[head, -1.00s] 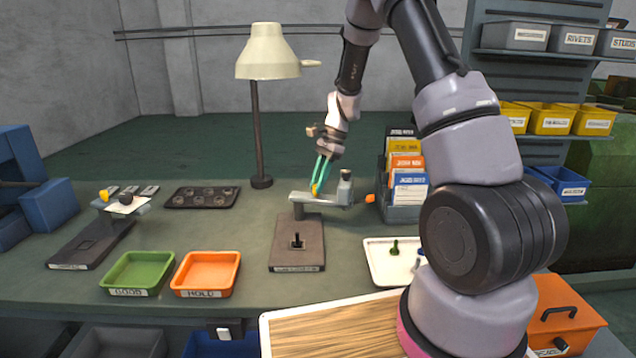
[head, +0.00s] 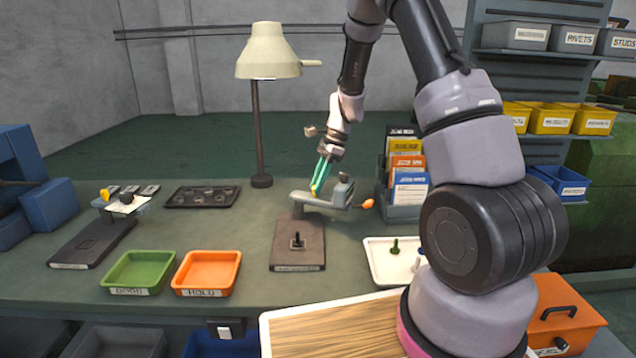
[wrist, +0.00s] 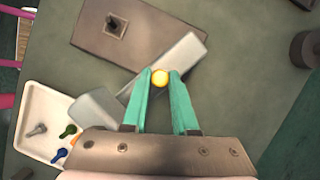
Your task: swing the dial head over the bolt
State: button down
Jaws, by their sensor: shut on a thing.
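The gauge's grey dial head (head: 328,200) sits on a post at the back of a dark base plate (head: 297,258). A dark bolt (head: 297,241) stands upright on the plate, in front of the head in the head view. In the wrist view the head (wrist: 172,66) lies aslant, beside the bolt (wrist: 116,27) and not over it. My gripper (head: 316,186) is shut on the head's yellow knob (wrist: 160,76), which shows between the teal fingertips in the wrist view (wrist: 161,88). My fingers hide part of the head there.
A white tray (head: 378,272) with small coloured pieces stands to the right. Green (head: 138,288) and orange (head: 206,290) trays lie at the front left. A lamp (head: 256,130) stands behind, and a card rack (head: 404,212) stands right of the gauge.

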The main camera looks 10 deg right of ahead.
jog(key=m, duration=0.1)
jog(key=s+a+m+t, duration=0.1)
jog(key=m, duration=0.1)
jog(key=shift+s+a+m, duration=0.15)
jog(key=shift+s+m, duration=0.1)
jog(key=shift+m, duration=0.05)
jog(key=shift+s+a+m+t+h, duration=0.25)
jog(key=shift+a+m+t, duration=0.4)
jog(key=shift+m, duration=0.9)
jog(key=shift+s+a+m+t+h, duration=0.2)
jog(key=shift+a+m+t+h, duration=0.25)
jog(key=shift+a+m, duration=0.75)
jog(key=shift+s+a+m+t+h, duration=0.2)
jog(key=shift+a+m+t, duration=0.35)
jog(key=shift+m, duration=1.3)
jog(key=c, duration=0.7)
grip_release()
jog(key=shift+d, duration=0.1)
